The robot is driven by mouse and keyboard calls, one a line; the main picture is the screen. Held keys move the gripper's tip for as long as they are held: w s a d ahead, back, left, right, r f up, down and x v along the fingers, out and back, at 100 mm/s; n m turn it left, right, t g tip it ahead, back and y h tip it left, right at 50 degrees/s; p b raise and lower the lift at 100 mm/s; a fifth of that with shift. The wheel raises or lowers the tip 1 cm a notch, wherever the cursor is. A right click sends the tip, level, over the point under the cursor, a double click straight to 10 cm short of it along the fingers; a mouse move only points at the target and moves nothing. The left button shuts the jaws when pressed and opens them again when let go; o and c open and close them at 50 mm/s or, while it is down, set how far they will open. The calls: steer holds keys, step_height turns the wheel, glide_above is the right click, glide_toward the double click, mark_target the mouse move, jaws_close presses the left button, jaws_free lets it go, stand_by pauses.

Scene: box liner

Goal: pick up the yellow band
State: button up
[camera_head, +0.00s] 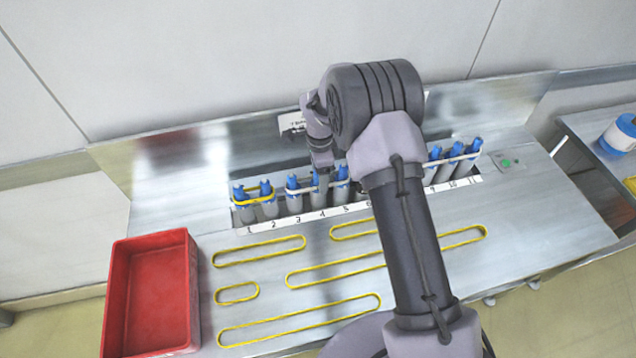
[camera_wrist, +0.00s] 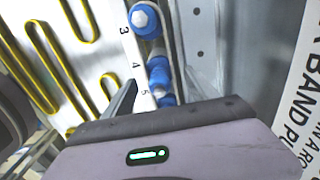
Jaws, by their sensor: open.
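A yellow band (camera_head: 255,201) is looped around the blue-topped posts at numbers 1 and 2, at the left end of the post row in the head view. My gripper (camera_head: 321,166) is over the row near numbers 4 and 5, to the right of that band and apart from it. In the wrist view a dark finger (camera_wrist: 124,99) reaches beside the blue-topped posts (camera_wrist: 157,70) near numbers 4 and 5. My gripper is open, and I see no band held in it. My arm hides the middle of the row.
Pale bands (camera_head: 455,159) loop around other posts. Several yellow loop outlines (camera_head: 259,251) lie on the metal table (camera_head: 540,215); I cannot tell whether they are bands or markings. A red bin (camera_head: 150,295) stands at the left. A metal back panel rises behind the posts.

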steer(key=shift+f, duration=0.55)
steer(key=shift+r, duration=0.15)
steer(key=shift+c, duration=0.5)
steer(key=c, duration=1.3)
